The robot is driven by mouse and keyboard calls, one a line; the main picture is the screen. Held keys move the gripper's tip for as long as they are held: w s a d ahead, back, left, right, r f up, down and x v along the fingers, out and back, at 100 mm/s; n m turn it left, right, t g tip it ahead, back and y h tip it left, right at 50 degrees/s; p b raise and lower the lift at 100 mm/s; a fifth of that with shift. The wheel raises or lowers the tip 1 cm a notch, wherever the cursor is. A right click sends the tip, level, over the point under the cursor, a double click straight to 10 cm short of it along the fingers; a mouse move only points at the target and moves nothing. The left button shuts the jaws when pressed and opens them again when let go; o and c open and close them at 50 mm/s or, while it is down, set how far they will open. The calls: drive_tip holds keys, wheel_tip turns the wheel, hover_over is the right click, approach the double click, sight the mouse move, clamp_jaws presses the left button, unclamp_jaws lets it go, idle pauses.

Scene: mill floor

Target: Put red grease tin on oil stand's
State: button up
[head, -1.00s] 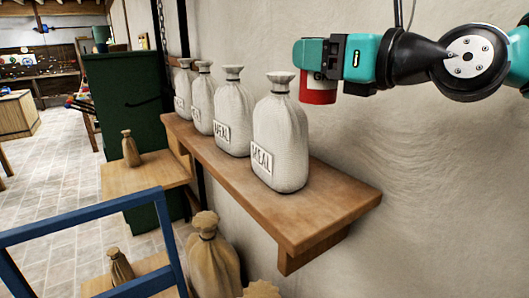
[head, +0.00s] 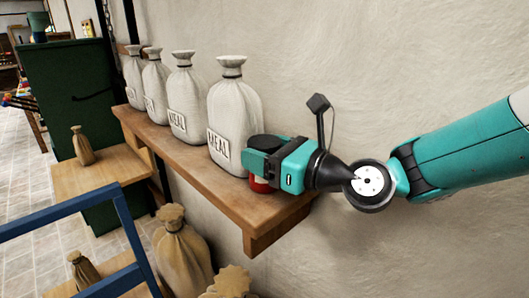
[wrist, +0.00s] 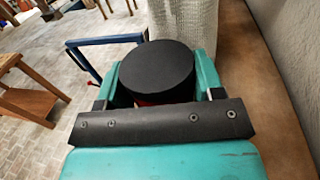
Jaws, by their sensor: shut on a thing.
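The red grease tin (head: 259,186) has a dark lid and sits between the jaws of my gripper (head: 262,162), at the near end of a wooden wall shelf. In the wrist view the tin's round black lid (wrist: 156,68) shows between the two teal fingers, with a strip of red below it. My gripper is shut on the tin. The tin is upright and at the shelf's surface; I cannot tell whether its base touches the board. The nearest meal sack (head: 232,120) stands just beyond the tin. I cannot make out an oil stand by any label.
The wooden shelf (head: 215,195) carries several white meal sacks in a row, filling its far part. A blue rail (head: 60,214) stands at the lower left. Brown sacks (head: 182,250) stand below the shelf. A dark green cabinet (head: 70,95) is behind at left.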

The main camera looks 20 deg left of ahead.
drive_tip(key=shift+f, duration=0.15)
drive_tip(key=o, duration=1.2)
drive_tip(key=shift+r, duration=0.2)
drive_tip(key=d+b, duration=0.1)
drive_tip(key=d, duration=0.1)
drive_tip(key=d+b, duration=0.1)
drive_tip(key=d, duration=0.1)
drive_tip(key=s+d, duration=0.1)
drive_tip(key=d, duration=0.1)
drive_tip(key=shift+s+d+f+b, duration=0.1)
drive_tip(key=shift+d+f+b, duration=0.1)
drive_tip(key=shift+b, duration=0.2)
drive_tip(key=shift+s+d+r, duration=0.1)
drive_tip(key=shift+s+d, duration=0.05)
drive_tip(key=shift+d, duration=0.35)
